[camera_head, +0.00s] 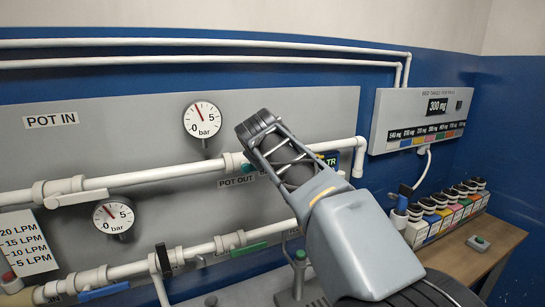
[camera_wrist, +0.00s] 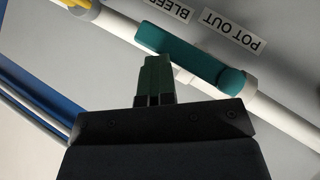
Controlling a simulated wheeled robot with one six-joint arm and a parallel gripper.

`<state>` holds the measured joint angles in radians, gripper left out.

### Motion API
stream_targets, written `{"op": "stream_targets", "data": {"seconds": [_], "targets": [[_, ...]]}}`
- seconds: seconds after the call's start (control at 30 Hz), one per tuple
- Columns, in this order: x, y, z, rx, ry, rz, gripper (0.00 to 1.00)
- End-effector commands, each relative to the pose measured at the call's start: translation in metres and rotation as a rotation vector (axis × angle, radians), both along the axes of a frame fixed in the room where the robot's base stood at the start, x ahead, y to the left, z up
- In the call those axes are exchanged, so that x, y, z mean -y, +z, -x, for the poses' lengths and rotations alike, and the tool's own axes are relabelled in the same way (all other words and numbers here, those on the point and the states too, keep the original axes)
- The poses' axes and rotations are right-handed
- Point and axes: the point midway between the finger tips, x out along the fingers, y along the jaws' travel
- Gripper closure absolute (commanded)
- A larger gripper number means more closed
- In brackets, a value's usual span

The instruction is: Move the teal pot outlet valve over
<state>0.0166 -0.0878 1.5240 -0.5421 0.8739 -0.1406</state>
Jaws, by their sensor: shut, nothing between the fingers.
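The teal pot outlet valve handle (camera_wrist: 185,52) shows in the wrist view beside the upside-down POT OUT label (camera_wrist: 232,27). It lies roughly along the white pipe, with its round hub at the right end. My gripper (camera_wrist: 155,62) is shut and empty. Its green fingertips point at the handle from below in that view, near the handle's free end. I cannot tell whether they touch it. In the head view only a small teal bit of the handle (camera_head: 247,168) shows; my arm hides the rest and the fingertips.
White pipes (camera_head: 140,179) cross the grey panel (camera_head: 165,105). A green handle (camera_head: 248,249) and a blue handle (camera_head: 104,291) sit on the lower pipe. Two gauges (camera_head: 202,114) are mounted on the panel. A wooden bench (camera_head: 465,258) with several bottles stands at right.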

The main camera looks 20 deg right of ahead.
Motion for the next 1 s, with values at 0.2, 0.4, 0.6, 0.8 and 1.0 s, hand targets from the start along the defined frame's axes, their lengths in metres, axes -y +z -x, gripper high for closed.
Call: {"op": "stream_targets", "data": {"seconds": [0.2,0.4,0.6,0.8,1.0], "targets": [[0.002,0.03,0.0,-0.001,0.001,-0.004,1.0],[0.006,0.057,0.018,0.007,-0.003,-0.002,1.0],[0.007,0.085,0.045,0.006,-0.003,-0.002,1.0],[0.008,0.103,0.063,0.004,-0.003,-0.001,1.0],[0.007,0.111,0.071,0.003,-0.001,0.0,1.0]]}}
